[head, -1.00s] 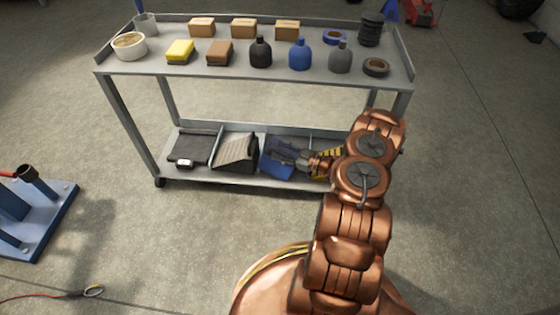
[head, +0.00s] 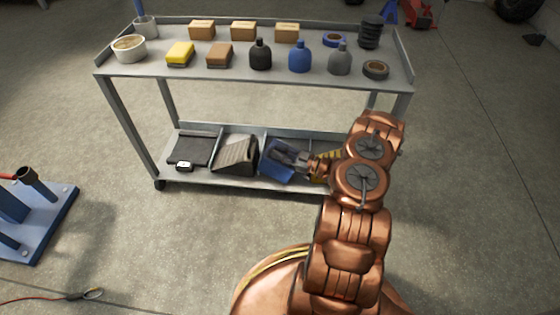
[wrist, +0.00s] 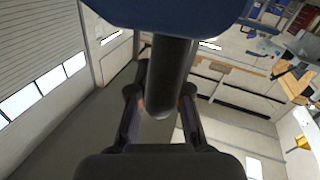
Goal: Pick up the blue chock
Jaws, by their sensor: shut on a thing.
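The blue chock (head: 275,174) is at the lower shelf of the grey cart, in the compartment right of the dark grey chock. It looks tilted. My gripper (head: 287,157) reaches in from the right and is shut on it, covering part of its upper side. In the wrist view, a blue part of the chock (wrist: 165,12) fills the top edge. A dark rounded bar stands between the fingers of my gripper (wrist: 160,97). Whether the chock is fully clear of the shelf is hard to tell.
The dark grey chock (head: 236,154) stands close left of the blue one, past a thin divider. A flat dark item (head: 190,150) lies further left. The upper shelf (head: 215,75) holds bottles, boxes and tape above. Yellow-striped material shows behind my wrist. Floor before the cart is clear.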

